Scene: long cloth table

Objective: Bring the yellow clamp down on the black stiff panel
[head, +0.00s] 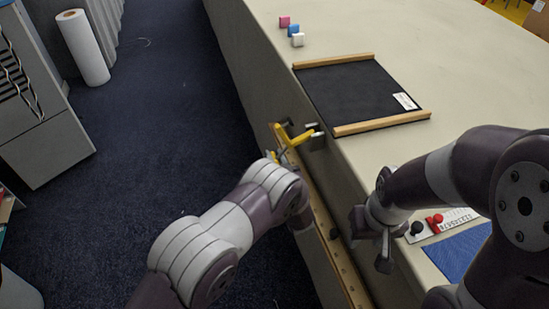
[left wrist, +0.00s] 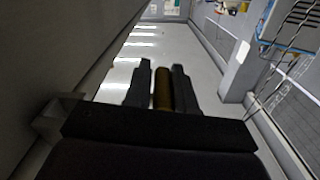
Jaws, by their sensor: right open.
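The yellow clamp (head: 284,137) is beside the table's left side, just below the edge near the panel. The black stiff panel (head: 350,93) lies flat on the table between two wooden strips. The clamp is apart from the panel's top face. My left gripper (head: 281,157) is at the clamp, partly hidden by my own arm. In the left wrist view its two fingers (left wrist: 162,90) close around a brownish-yellow cylinder (left wrist: 163,92), which looks like the clamp's handle. My right gripper (head: 376,243) is open and empty near the table's front left edge.
Wooden strips (head: 382,123) border the panel, which bears a white label (head: 405,101). A white strip with red and black knobs (head: 437,221) and a blue mat (head: 459,252) lie near my right arm. Open carpet is left.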

